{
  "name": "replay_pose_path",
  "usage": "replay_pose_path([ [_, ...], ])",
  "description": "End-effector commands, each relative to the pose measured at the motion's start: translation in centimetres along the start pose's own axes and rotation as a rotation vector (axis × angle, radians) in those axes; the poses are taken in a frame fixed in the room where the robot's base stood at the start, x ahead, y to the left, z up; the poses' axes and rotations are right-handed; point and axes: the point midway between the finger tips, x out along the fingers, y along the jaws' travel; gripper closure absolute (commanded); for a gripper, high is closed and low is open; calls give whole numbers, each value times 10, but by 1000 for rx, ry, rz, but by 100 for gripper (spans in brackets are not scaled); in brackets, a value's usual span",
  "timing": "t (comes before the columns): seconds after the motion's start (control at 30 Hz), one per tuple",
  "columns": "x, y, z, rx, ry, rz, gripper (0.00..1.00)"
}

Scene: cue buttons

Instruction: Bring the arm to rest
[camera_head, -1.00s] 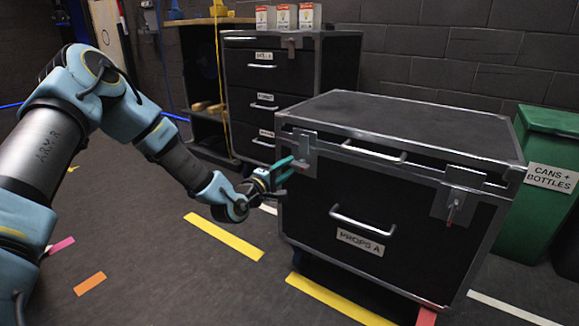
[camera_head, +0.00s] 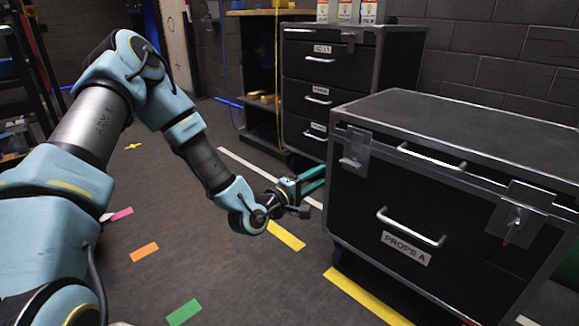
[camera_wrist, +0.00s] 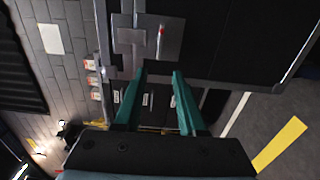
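My gripper (camera_head: 313,180) is at the end of my outstretched arm, beside the left edge of the black flight case labelled PROPS A (camera_head: 400,215). In the wrist view its two teal fingers (camera_wrist: 160,78) stand apart with nothing between them. The case's metal latch plate (camera_wrist: 148,42) shows just beyond the fingertips; I cannot tell whether they touch it. In the head view the case lid (camera_head: 460,125) is down, with latches on its front left (camera_head: 355,148) and front right (camera_head: 515,222).
A black drawer cabinet (camera_head: 320,95) stands behind, with several white boxes (camera_head: 348,10) on top. A shelf unit (camera_head: 262,100) is beside it. The floor (camera_head: 200,240) left of the case is open, marked with coloured tape. Equipment stands at the far left (camera_head: 25,70).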

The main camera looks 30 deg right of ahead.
Motion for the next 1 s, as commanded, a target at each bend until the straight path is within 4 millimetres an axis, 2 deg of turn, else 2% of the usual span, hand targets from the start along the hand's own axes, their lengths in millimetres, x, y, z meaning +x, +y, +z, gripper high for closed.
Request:
replay_pose_path([
  [0.27, -3, -2, -6, 39, 2, -38, 60],
  [0.37, -15, -9, -26, 149, 6, -147, 60],
  [0.47, -43, -19, -58, 311, 14, -332, 60],
  [0.57, -88, -26, -98, 465, 23, -551, 60],
  [0.67, -142, -25, -133, 576, 26, -768, 60],
  [0.8, -231, -10, -167, 650, 19, -1055, 60],
  [0.9, -295, 7, -175, 645, 0, -1231, 60],
  [1.0, -349, 23, -169, 604, -28, -1358, 60],
])
